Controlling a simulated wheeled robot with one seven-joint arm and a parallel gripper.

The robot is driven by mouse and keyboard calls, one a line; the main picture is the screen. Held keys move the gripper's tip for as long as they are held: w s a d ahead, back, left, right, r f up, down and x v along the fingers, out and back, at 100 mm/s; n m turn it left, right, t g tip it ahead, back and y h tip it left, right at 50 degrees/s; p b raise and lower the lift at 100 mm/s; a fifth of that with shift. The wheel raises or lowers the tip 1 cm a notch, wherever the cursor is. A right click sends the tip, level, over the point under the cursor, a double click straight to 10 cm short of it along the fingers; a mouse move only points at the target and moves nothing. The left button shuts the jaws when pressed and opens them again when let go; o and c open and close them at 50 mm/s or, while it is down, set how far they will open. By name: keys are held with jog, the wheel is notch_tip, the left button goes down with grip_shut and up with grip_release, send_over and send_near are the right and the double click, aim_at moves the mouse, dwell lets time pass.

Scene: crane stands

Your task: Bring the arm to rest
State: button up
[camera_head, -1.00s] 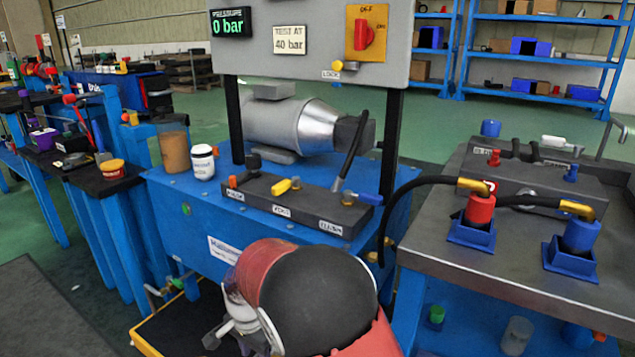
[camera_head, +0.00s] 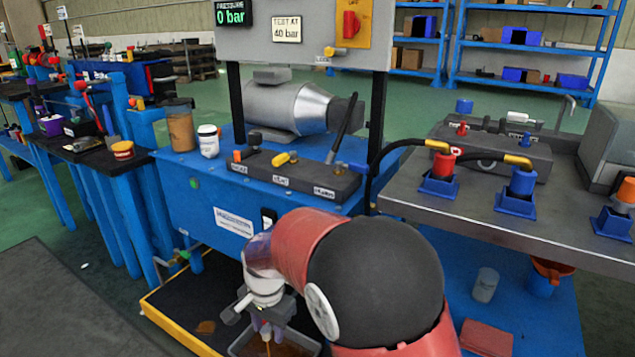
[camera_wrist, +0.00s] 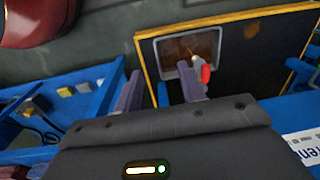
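My gripper (camera_head: 266,328) hangs at the end of my red and black arm, low in front of the blue pump bench (camera_head: 205,215). A small tap with a red handle (camera_wrist: 205,73) shows just beyond the right finger. A grey tray (camera_head: 240,343) with brown liquid sits below the gripper on the yellow-edged floor pan (camera_head: 165,320). A thin brown streak shows above the tray. My arm hides part of the bench front.
The steel-topped table (camera_head: 475,205) on the right carries a red-capped socket (camera_head: 440,172), blue sockets and hoses. A gauge panel (camera_head: 300,50) reading 0 bar stands above the bench. Blue stands are at left. Green floor is open behind, and a dark mat (camera_head: 60,310) lies front left.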

jog(key=s+d+r+n+t+y+p, duration=0.1)
jog(key=s+d+r, duration=0.2)
jog(key=d+r, duration=0.4)
jog(key=s+d+r+n+t+p, duration=0.1)
jog(key=s+d+r, duration=0.1)
jog(key=d+r, duration=0.55)
jog(key=s+d+r+n+t+h+p, duration=0.1)
jog(key=s+d+r+n+t, duration=0.2)
jog(key=s+d, duration=0.8)
jog(key=shift+s+d+r+n+h, duration=0.15)
jog(key=shift+s+r+n+h, duration=0.15)
jog(key=shift+s+r, duration=0.85)
jog(key=shift+s+f, duration=0.25)
